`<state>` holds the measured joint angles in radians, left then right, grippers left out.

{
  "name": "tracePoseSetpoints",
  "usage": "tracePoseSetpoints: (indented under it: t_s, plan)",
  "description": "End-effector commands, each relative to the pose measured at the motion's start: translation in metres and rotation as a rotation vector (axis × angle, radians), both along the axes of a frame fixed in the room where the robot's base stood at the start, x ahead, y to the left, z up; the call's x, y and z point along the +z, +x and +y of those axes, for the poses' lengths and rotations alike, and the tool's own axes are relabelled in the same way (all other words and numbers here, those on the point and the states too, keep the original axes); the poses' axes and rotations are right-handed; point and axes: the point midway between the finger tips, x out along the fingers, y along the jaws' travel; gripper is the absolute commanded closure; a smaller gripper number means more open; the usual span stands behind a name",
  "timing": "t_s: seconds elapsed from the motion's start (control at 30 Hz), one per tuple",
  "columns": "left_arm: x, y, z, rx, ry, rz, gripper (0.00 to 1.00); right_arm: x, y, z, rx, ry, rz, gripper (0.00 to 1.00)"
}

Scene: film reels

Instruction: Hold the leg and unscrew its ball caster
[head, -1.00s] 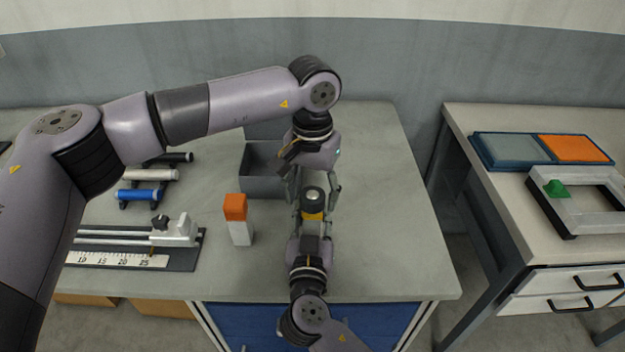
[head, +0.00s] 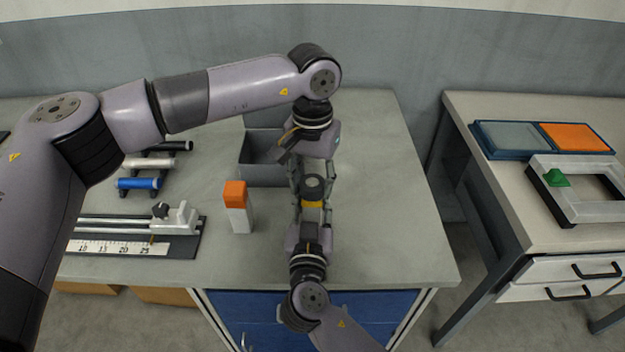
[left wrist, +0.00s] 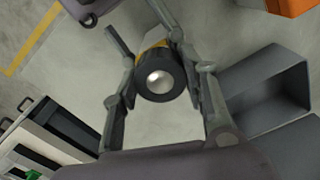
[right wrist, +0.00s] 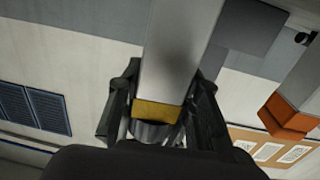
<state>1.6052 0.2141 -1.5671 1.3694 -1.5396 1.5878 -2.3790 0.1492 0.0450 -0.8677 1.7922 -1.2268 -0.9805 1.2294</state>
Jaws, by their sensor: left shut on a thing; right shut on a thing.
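The leg (right wrist: 180,50) is a light grey square bar with a yellow band (head: 313,204) near its caster end. The black ball caster (head: 313,184) is at the top of the leg, its shiny ball (left wrist: 159,82) facing the left wrist camera. My left gripper (head: 313,181) reaches in from the back and is shut on the caster, fingers on both sides. My right gripper (head: 312,211) reaches in from the front and is shut on the leg around the yellow band. Most of the leg is hidden in the head view by the right gripper.
An open grey bin (head: 262,178) stands behind and left of the grippers. An orange-and-white block (head: 238,208) stands close on the left. A ruler fixture (head: 120,248) and several rollers (head: 138,184) lie further left. The table (head: 390,220) is clear on the right.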

Motion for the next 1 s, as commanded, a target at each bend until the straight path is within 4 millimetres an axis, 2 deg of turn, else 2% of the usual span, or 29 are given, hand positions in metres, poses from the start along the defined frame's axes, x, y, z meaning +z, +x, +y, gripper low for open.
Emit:
tracePoseSetpoints:
  t_s: [0.17, 0.27, 1.0]
  plan:
    - [0.0001, 0.0005, 0.0006, 0.033, 0.002, -0.001, 0.93, -0.0004, 0.0, -0.0004, -0.001, 0.0, 0.001, 1.0]
    - [0.0, 0.0004, 0.0006, 0.148, 0.001, 0.0, 0.93, -0.0004, 0.0, -0.0004, -0.001, 0.0, 0.001, 1.0]
    - [0.0015, 0.0002, 0.0009, 1.629, 0.002, -0.002, 0.93, -0.0004, 0.0001, -0.0006, -0.002, 0.0, 0.001, 1.0]
